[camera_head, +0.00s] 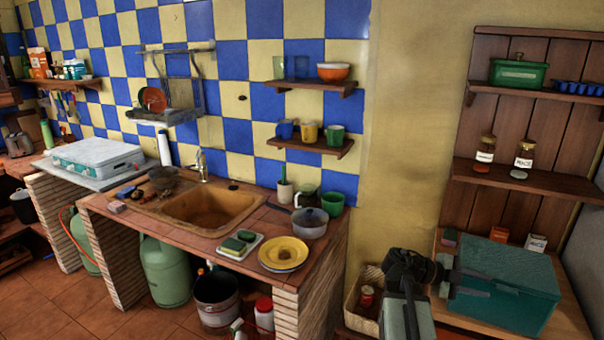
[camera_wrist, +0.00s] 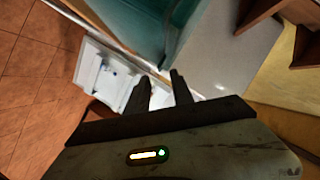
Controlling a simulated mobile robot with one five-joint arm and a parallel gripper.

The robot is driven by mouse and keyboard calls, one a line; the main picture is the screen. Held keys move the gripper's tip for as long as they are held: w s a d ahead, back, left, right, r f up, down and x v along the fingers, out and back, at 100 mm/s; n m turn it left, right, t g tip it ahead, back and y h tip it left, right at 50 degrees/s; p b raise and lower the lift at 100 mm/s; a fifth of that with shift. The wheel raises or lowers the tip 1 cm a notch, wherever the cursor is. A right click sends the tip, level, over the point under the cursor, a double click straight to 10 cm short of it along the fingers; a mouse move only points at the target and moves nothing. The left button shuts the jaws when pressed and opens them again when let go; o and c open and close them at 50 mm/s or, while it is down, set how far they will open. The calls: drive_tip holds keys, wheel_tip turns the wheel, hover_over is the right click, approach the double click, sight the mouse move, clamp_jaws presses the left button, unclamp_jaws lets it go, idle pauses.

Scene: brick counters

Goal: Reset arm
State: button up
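My gripper (camera_head: 456,275) is at the lower right in the head view, in front of the teal box (camera_head: 505,289) on the low wooden shelf. In the wrist view, the two dark fingers of my gripper (camera_wrist: 159,76) stand apart with nothing held between them. A teal surface (camera_wrist: 183,22) shows beyond the fingertips. I cannot tell whether the fingers touch the box.
A wicker basket (camera_head: 364,299) with a red can stands left of my arm. The counter (camera_head: 205,238) holds a sink, a yellow plate (camera_head: 283,253) and a grey pot (camera_head: 311,223). Shelves with jars (camera_head: 524,155) rise above the box. The floor at left is partly clear.

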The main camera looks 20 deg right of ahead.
drive_tip(key=w+a+f+n+t+y, duration=0.2)
drive_tip(key=w+a+f+n, duration=0.15)
drive_tip(key=a, duration=0.45)
drive_tip(key=w+a+f+n+t+y, duration=0.1)
drive_tip(key=w+a+f+n+t, duration=0.15)
drive_tip(key=w+a+f, duration=0.4)
drive_tip(key=w+a+f+n+t+y, duration=0.1)
drive_tip(key=w+a+n+y, duration=0.15)
drive_tip(key=a, duration=0.65)
drive_tip(key=a+f+n+y, duration=0.3)
drive_tip(key=a+n+y, duration=0.1)
drive_tip(key=a+n, duration=0.7)
drive_tip(key=a+f+n+y, duration=0.3)
drive_tip(key=a+n+y, duration=0.1)
drive_tip(key=a+n, duration=0.8)
drive_tip(key=shift+f, duration=0.25)
drive_tip(key=shift+s+d+n+y, duration=0.1)
drive_tip(key=shift+d+n+y, duration=0.05)
drive_tip(key=shift+n+y, duration=0.1)
